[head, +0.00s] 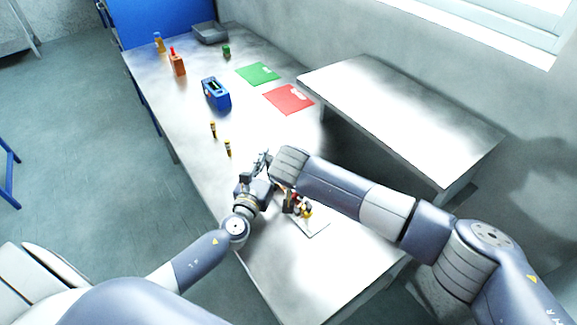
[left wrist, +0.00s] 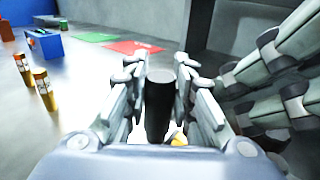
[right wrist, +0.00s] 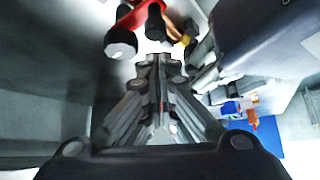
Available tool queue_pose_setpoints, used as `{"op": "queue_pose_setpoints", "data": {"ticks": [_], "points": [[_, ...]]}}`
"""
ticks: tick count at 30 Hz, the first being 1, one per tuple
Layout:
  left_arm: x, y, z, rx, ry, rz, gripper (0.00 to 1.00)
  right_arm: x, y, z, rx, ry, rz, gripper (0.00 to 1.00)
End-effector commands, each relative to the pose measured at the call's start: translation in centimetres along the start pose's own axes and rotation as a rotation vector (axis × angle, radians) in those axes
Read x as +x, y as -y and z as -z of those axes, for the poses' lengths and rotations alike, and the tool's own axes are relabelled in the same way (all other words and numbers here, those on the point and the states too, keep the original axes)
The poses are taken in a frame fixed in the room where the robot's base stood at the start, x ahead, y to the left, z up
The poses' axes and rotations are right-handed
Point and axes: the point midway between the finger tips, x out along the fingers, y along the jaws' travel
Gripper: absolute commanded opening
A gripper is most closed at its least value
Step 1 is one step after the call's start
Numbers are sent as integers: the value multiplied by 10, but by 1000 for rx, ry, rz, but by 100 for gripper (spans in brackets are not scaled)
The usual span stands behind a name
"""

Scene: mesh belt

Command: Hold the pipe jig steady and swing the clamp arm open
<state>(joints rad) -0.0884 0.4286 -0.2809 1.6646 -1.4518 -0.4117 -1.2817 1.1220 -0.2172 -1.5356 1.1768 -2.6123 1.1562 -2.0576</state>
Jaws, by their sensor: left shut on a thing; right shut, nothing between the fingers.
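The pipe jig has a pale base plate (head: 312,229) on the near part of the table, with small red and yellow parts above it. My left gripper (head: 263,163) is shut on a black upright cylinder (left wrist: 158,100), which stands between its fingers in the left wrist view. Something yellow shows low beside it. In the right wrist view a red bar (right wrist: 128,18), seemingly the clamp arm, shows at the top with a black pale-ended knob (right wrist: 121,42). My right gripper (right wrist: 155,62) is shut and empty, just below these parts. My right arm hides part of the jig in the head view.
Two small yellow-black cylinders (head: 228,148) stand left of the grippers. Farther back are a blue box (head: 216,93), a red mat (head: 288,99), a green mat (head: 258,73), an orange bottle (head: 177,64) and a grey tray (head: 210,33). A side table (head: 400,110) adjoins at right.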

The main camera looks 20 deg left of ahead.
Motion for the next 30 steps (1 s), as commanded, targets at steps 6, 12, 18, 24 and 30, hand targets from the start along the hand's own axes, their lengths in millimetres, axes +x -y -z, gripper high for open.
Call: {"op": "queue_pose_setpoints", "data": {"ticks": [6, 12, 18, 24, 30], "points": [[0, 0, 0, 0, -1, 1, 0, -10, 0, -13, 1, 2, 0, 0], [0, 0, 0, 0, -1, 1, 0, -12, 0, -15, 1, 1, 1, 0], [0, 0, 0, 0, -1, 1, 0, -12, 0, -15, 1, 1, 0, 0], [0, 0, 0, 0, -1, 1, 0, -12, -1, -14, -23, 0, 14, 0], [0, 0, 0, 0, -1, 1, 0, -12, 0, -15, -92, 1, 68, 0]]}}
